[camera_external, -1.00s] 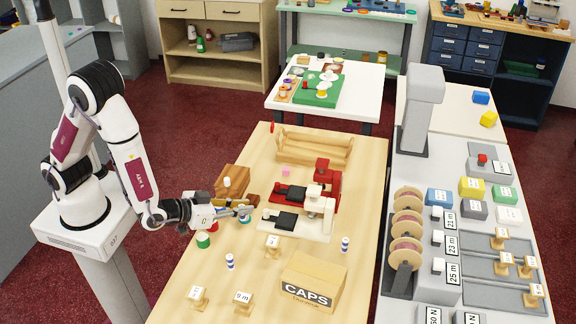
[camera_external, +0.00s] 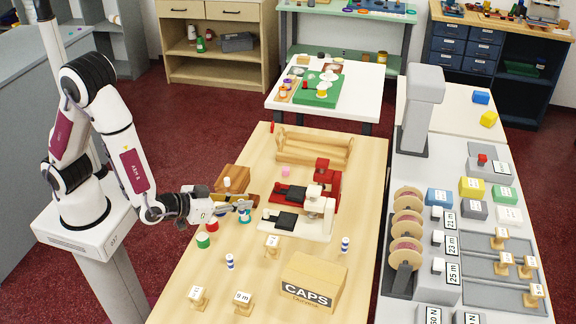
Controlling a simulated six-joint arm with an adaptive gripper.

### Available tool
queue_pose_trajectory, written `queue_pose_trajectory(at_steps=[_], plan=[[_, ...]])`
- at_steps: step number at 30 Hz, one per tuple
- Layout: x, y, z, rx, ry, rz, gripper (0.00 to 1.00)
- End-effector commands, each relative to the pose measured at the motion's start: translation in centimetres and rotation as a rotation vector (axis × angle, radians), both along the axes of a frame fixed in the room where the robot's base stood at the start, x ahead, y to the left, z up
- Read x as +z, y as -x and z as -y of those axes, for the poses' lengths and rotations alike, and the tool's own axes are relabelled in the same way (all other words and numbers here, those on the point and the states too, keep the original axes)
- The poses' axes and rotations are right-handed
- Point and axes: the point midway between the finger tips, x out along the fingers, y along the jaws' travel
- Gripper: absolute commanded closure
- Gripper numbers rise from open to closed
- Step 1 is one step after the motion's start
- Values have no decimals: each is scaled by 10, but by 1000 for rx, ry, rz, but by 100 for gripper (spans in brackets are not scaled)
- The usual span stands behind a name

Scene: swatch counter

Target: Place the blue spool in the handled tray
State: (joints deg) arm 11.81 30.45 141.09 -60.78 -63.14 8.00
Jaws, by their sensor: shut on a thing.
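The handled tray (camera_external: 312,157) is a long wooden tray at the back of the table, up and to the right of my gripper. Its inside is partly hidden by its front wall.
Red and white machines (camera_external: 326,178) (camera_external: 314,208) stand right of my gripper. A wooden block (camera_external: 232,179) is behind it. A pink piece (camera_external: 285,171) lies before the tray. Red and green spools (camera_external: 203,240), striped spools (camera_external: 230,262) and a CAPS box (camera_external: 313,281) stand nearer the front.

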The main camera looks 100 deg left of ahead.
Motion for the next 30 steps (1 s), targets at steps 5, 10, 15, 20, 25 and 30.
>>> queue_pose_trajectory(at_steps=[5,10,15,20,25,30], plan=[[0,0,0,0,0,0,97],[0,0,-2,4,0,0,97],[-1,3,-13,27,0,0,97],[-4,11,-36,75,-1,-2,97],[-7,20,-70,147,0,0,97],[-9,24,-105,212,0,0,97]])
